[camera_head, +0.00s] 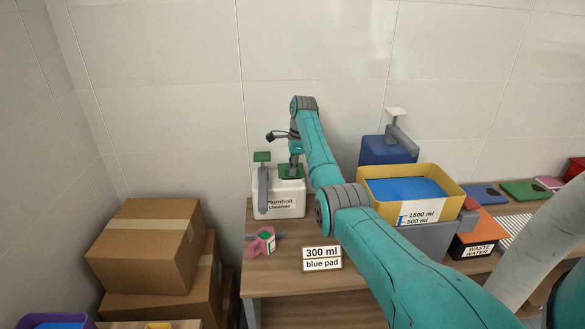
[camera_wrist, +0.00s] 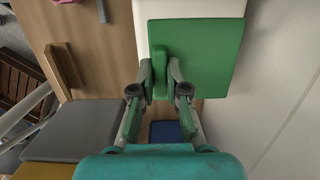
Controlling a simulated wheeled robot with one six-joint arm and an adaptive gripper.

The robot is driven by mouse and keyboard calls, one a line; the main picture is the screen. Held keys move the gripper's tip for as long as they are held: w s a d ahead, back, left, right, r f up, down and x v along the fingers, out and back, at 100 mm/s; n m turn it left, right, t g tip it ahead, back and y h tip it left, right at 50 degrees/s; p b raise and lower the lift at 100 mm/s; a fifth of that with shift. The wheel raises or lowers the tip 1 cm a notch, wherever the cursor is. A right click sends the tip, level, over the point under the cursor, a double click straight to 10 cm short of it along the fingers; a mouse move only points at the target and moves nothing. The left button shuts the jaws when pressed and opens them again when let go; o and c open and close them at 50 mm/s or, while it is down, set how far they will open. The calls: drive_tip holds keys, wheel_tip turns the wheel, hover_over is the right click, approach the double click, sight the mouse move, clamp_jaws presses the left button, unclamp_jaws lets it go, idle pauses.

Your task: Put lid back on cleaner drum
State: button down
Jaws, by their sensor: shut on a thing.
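The white cleaner drum (camera_head: 278,204), labelled "Plumholt cleaner", stands upright at the table's back left. The green lid (camera_head: 291,172) is over the right part of its top; I cannot tell whether it touches. In the wrist view the lid (camera_wrist: 208,60) is a flat green square with a raised grip. My gripper (camera_head: 295,160) is above the drum, and in the wrist view my gripper (camera_wrist: 160,78) is shut on that grip. Part of the white drum (camera_wrist: 143,22) shows past the lid's left edge. My fingers and the lid hide the drum's opening.
A grey post with a green top (camera_head: 262,157) stands at the drum's front left. A blue container (camera_head: 378,153) and a yellow tub (camera_head: 452,205) with blue contents are to the right. A pink measure (camera_head: 261,242) and a "300 ml blue pad" sign (camera_head: 322,258) are in front. Boxes (camera_head: 146,245) stand left.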

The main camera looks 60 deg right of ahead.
drive_tip(key=shift+f, duration=0.55)
drive_tip(key=c, duration=1.1)
unclamp_jaws()
drive_tip(key=shift+r, duration=0.1)
wheel_tip(320, 180, up, 12)
drive_tip(key=s+d, duration=0.1)
drive_tip(key=shift+s+f, duration=0.15)
drive_tip(key=shift+f, duration=0.05)
drive_tip(key=shift+d, duration=0.1)
